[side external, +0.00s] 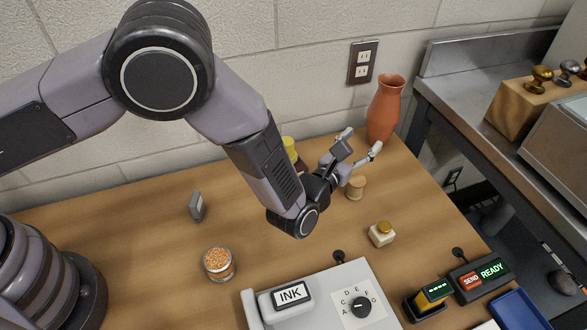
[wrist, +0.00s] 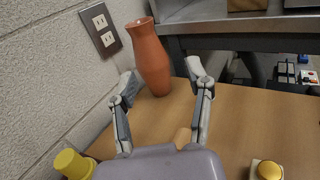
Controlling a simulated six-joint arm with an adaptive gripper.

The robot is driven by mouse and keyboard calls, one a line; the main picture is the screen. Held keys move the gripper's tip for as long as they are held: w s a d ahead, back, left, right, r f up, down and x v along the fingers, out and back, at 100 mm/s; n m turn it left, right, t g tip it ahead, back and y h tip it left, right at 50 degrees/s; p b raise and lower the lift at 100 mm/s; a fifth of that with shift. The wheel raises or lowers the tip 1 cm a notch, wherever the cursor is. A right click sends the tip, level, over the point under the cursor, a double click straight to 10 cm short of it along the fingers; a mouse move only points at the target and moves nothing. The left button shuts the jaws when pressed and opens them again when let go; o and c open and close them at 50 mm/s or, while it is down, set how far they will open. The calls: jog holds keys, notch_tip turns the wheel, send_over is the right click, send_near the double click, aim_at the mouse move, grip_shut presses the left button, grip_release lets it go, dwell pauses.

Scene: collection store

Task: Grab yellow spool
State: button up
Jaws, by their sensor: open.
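The yellow spool (side external: 289,146) stands near the wall in the side external view, partly hidden behind my arm. In the wrist view a yellow spool-shaped thing (wrist: 72,163) shows at the lower left, cut off by the frame edge. My gripper (side external: 361,142) is open and empty, with its fingers spread above the table and pointing toward the terracotta vase (side external: 385,107). In the wrist view my gripper (wrist: 162,82) has the yellow thing outside its fingers, to the left.
A small wooden spool-like piece (side external: 356,187) stands just below my gripper. A white block with a yellow knob (side external: 382,233) sits to the right. The wall is close behind.

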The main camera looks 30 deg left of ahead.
aim_at(361, 176)
notch_tip(361, 176, down, 13)
jog(key=shift+f, duration=0.15)
jog(key=x, duration=0.5)
jog(key=shift+f, duration=0.25)
jog(key=c, duration=0.9)
grip_shut()
